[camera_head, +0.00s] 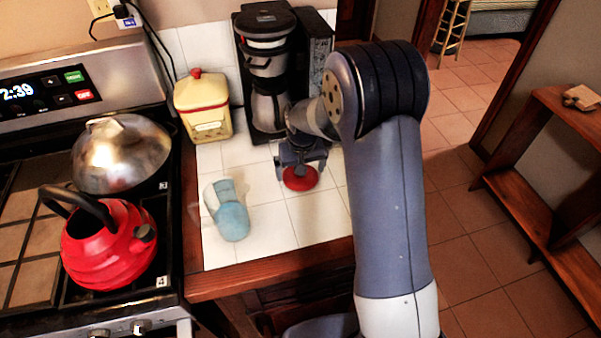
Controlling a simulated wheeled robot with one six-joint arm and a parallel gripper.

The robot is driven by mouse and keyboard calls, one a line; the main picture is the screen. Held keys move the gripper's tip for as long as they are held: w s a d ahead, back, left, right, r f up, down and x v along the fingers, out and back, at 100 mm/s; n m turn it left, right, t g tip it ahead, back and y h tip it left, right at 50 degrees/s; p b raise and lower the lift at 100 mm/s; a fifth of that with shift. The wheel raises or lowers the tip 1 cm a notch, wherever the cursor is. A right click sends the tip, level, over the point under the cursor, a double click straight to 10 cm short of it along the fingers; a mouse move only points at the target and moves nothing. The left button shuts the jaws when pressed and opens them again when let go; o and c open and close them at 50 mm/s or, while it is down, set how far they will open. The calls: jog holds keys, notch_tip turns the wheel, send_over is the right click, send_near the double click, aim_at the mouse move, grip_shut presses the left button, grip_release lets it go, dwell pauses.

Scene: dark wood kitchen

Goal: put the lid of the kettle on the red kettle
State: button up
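The red kettle (112,258) stands on the stove at the left, with a dark handle arching over it and its dark-tipped spout to the right. A round red lid (300,180) shows at the white tiled counter, directly below my gripper (301,166). My gripper points down at the lid and its fingers hide the lid's top. I cannot tell whether the fingers are closed on the lid, or whether it rests on the tiles or is slightly above them. The kettle's top opening is not clearly visible behind the handle.
A light-blue cup-like object (231,218) lies between the lid and the stove. A yellow canister with a red knob (203,106) and a coffee maker (267,75) stand behind. A shiny metal dome (121,155) sits behind the kettle. The counter's front tiles are clear.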

jog(key=shift+f, duration=0.4)
jog(key=c, duration=0.8)
